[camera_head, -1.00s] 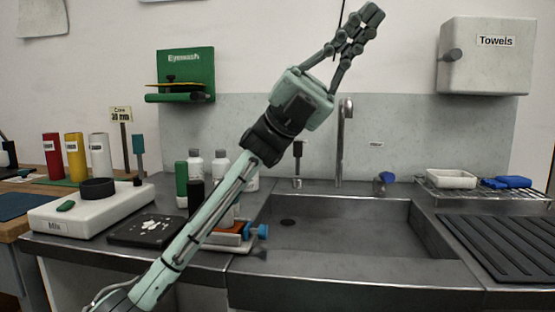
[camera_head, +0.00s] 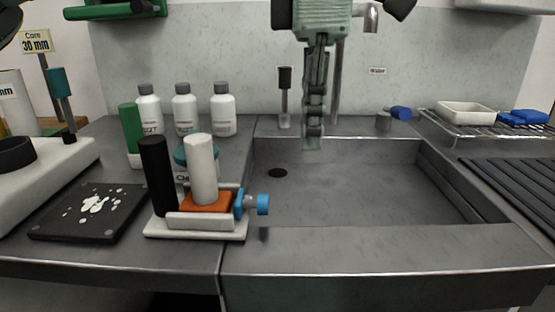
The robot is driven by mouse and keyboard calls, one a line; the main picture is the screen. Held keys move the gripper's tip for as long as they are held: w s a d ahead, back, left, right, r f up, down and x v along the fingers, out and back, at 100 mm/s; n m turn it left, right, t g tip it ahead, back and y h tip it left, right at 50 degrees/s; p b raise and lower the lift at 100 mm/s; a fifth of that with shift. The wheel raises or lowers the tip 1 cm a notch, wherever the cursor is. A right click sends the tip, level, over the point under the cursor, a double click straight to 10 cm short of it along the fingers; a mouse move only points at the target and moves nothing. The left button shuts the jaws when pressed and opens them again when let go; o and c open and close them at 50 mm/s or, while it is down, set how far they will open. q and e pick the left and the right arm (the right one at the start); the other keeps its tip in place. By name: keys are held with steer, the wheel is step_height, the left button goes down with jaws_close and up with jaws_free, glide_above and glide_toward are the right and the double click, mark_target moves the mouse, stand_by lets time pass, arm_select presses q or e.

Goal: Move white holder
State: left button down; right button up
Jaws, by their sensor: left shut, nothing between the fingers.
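A white holder (camera_head: 157,228) stands on the counter at the left front edge of the sink. It has a raised white front wall and an orange pad (camera_head: 206,202) that carries an upright white cylinder (camera_head: 201,172). A black upright cylinder (camera_head: 157,178) stands at its left side, and a blue knob (camera_head: 262,204) sticks out on its right. My left gripper (camera_head: 312,146) hangs fingers-down over the back of the sink, right of and behind the holder. Its fingers are together and empty. My right gripper is not in view.
A black tray with white spots (camera_head: 74,228) lies left of the holder. Several white bottles (camera_head: 184,112) and a green cylinder (camera_head: 130,134) stand behind it. The sink basin (camera_head: 350,195) is empty. A wire rack (camera_head: 480,136) holds a white dish (camera_head: 466,113) at right.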

mark_target(261, 194)
arm_select(q)
steer(key=a+f, duration=0.3)
steer(key=f, duration=0.7)
steer(key=shift+s+a+p, duration=0.15)
steer(key=shift+a+p, duration=0.25)
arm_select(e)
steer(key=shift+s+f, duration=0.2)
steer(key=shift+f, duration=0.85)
arm_select(q)
steer(key=shift+a+f+b, duration=0.1)
steer(key=shift+a+b, duration=0.5)
steer(key=shift+a, duration=0.95)
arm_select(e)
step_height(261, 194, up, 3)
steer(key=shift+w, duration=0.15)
